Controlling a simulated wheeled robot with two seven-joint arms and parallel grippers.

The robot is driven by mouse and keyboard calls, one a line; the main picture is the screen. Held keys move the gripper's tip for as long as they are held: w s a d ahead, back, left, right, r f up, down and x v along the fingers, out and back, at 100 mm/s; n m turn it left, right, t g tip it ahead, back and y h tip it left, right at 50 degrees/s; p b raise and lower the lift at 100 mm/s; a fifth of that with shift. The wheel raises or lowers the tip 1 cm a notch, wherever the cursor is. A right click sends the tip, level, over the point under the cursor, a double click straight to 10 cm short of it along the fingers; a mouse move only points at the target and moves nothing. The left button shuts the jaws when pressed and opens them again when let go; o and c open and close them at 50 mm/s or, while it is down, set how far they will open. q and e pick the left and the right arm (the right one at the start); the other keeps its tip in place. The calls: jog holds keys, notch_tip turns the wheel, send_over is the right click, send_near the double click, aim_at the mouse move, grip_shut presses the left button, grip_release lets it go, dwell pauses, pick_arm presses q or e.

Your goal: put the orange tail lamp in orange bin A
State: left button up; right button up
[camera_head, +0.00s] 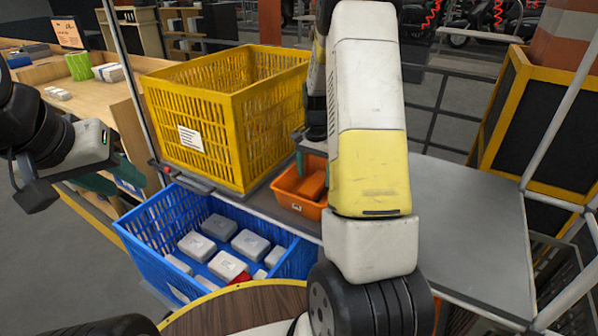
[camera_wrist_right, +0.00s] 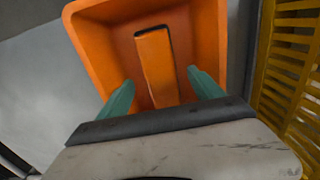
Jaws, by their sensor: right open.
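The orange tail lamp (camera_wrist_right: 156,68) is a long orange block with a dark edge at its far end. It lies inside the orange bin (camera_wrist_right: 205,35), and it also shows in the head view (camera_head: 313,184). The bin (camera_head: 287,198) has a small white label that I cannot read. My right gripper (camera_wrist_right: 162,93) is open over the bin's near side, its teal fingers apart on either side of the lamp's near end with gaps between. In the head view my right arm hides part of the bin. My left gripper (camera_head: 108,180) hangs at the left, away from the bin.
A yellow crate (camera_head: 190,105) stands left of the orange bin. A blue crate (camera_head: 150,245) with several grey-white boxes and a red item is in front. The grey surface (camera_head: 470,220) at right is clear. A yellow-framed dark bin (camera_head: 540,120) stands far right.

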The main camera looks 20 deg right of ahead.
notch_tip(320, 180, up, 7)
notch_tip(320, 180, up, 8)
jog(key=n+t, duration=0.1)
jog(key=n, duration=0.1)
send_over(314, 182)
jog(key=s+a, duration=0.4)
jog(key=s+a+r+n+t+y, duration=0.1)
jog(key=s+a+r+n, duration=0.3)
jog(key=s, duration=0.6)
jog(key=s+a+r+n+t+y, duration=0.1)
jog(key=s+a+r+n+t, duration=0.3)
jog(key=s, duration=0.6)
jog(key=shift+a+r, duration=0.55)
jog(key=shift+r, duration=0.15)
